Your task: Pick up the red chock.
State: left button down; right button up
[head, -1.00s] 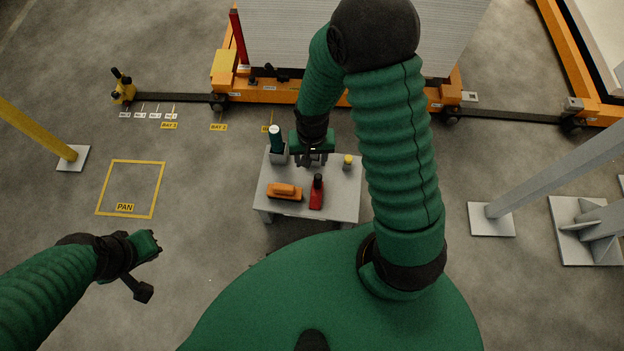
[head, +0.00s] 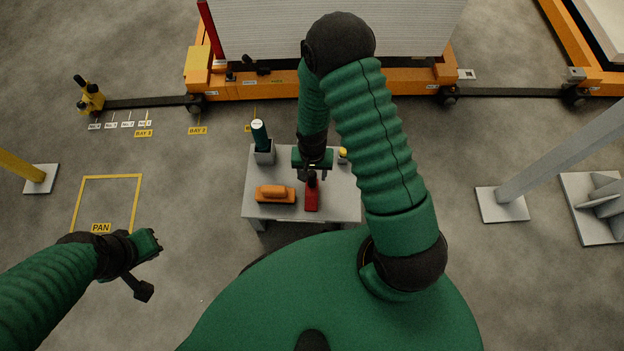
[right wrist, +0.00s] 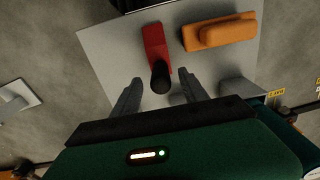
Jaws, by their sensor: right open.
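The red chock (head: 312,199) lies on the small grey table (head: 340,207), with a black upright knob at its far end. It also shows in the right wrist view (right wrist: 154,45), its black knob (right wrist: 160,78) toward my gripper. My right gripper (head: 312,174) is over the table at the knob end of the chock. In the right wrist view my right gripper (right wrist: 158,88) is open, one finger on each side of the knob, apparently not closed on it. My left gripper (head: 152,243) is off to the left over the floor; whether its jaws are open is unclear.
An orange block-like tool (head: 276,195) lies left of the chock. A grey holder with a teal cylinder (head: 261,137) stands at the table's back left, a yellow-topped item (head: 343,155) at the back right. An orange gantry base (head: 290,87) lies beyond the table.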

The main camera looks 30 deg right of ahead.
notch_tip(320, 180, down, 4)
jog(key=shift+a+b, duration=0.15)
jog(key=shift+b, duration=0.65)
jog(key=shift+r, duration=0.15)
jog(key=shift+c, duration=0.2)
grip_shut()
pick_arm(q)
jog(key=x, duration=0.2)
jog(key=shift+s+a+f, duration=0.1)
jog(key=shift+s+f, duration=0.1)
jog(key=shift+f, duration=0.2)
jog(key=shift+r, duration=0.1)
pick_arm(e)
jog(key=shift+r, duration=0.1)
